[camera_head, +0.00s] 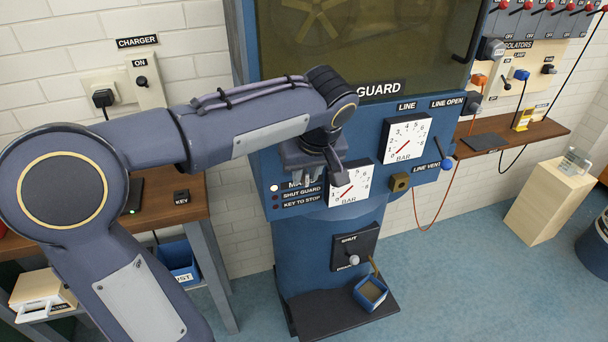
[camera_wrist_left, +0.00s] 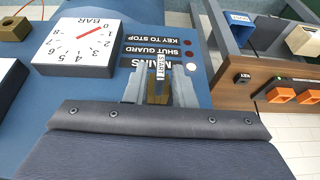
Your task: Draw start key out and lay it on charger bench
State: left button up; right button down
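My left gripper (camera_head: 322,180) is at the blue machine's front, beside the MAINS, SHUT GUARD and KEY TO STOP labels. In the left wrist view its two grey fingers (camera_wrist_left: 160,85) stand apart on either side of a narrow tag reading START (camera_wrist_left: 160,70) and a brown, brass-like piece (camera_wrist_left: 157,93). Whether they press on it I cannot tell. The key's shaft is hidden. The charger bench (camera_head: 160,207) is the brown wooden top at the left, with a small dark block labelled KEY (camera_head: 181,197). My right gripper is not in view.
Pressure dials (camera_head: 350,187) sit just right of my left gripper. A blue bin (camera_head: 178,262) is below the bench. A shelf on the machine's foot holds a small blue tray (camera_head: 370,292). My left arm covers part of the bench and wall.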

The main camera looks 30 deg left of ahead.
pick_arm(q)
grip_shut()
jog(key=shift+s+d, duration=0.5)
jog(key=shift+d, duration=0.1)
dwell(0.5)
jog(key=shift+s+d+b, duration=0.4)
jog(key=shift+s+d, duration=0.35)
jog(key=shift+d, duration=0.1)
